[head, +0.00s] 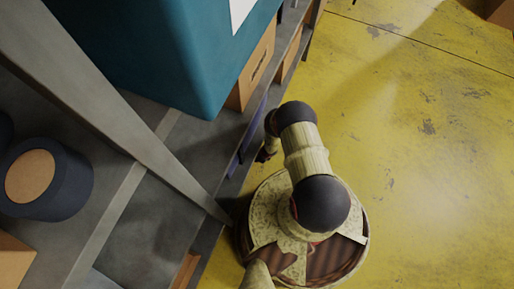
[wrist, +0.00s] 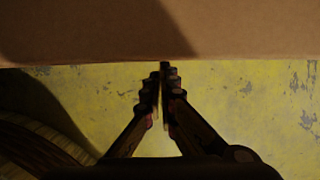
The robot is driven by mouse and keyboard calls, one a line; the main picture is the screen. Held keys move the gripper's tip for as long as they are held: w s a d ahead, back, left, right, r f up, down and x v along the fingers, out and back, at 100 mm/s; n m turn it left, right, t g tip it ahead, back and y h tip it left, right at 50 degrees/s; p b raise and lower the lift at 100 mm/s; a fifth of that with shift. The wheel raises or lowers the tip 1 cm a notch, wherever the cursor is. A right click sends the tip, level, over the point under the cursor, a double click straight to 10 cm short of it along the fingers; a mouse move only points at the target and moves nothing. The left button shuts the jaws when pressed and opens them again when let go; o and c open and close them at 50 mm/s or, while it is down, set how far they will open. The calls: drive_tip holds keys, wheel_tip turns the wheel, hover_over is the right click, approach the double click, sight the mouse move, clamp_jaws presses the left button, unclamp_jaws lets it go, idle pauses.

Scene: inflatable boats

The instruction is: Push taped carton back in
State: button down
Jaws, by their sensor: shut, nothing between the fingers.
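A brown cardboard carton (wrist: 240,28) fills the top of the wrist view, its lower edge running across the picture. No tape shows on this part, so I cannot tell whether it is the taped carton. My gripper (wrist: 164,70) is shut and empty, its fingertips at that lower edge; I cannot tell whether they touch it. In the head view my gripper (head: 264,155) is small and dark beside the shelf edge, partly hidden by my arm. A carton with a dark mark (head: 258,65) stands on the shelf beside a teal box, above my gripper in the picture.
The large teal box (head: 150,45) hides much of the grey shelf (head: 150,225). A slanting grey post (head: 110,105) crosses the left side. A dark blue roll (head: 70,190) and another carton (head: 12,262) lie left of it.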

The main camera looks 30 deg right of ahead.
drive_tip(key=shift+r, duration=0.1)
drive_tip(key=shift+v, duration=0.85)
drive_tip(key=s+d+r, duration=0.1)
drive_tip(key=s+d, duration=0.6)
drive_tip(key=s, duration=0.2)
drive_tip(key=shift+s+d, duration=0.3)
drive_tip(key=shift+s, duration=0.1)
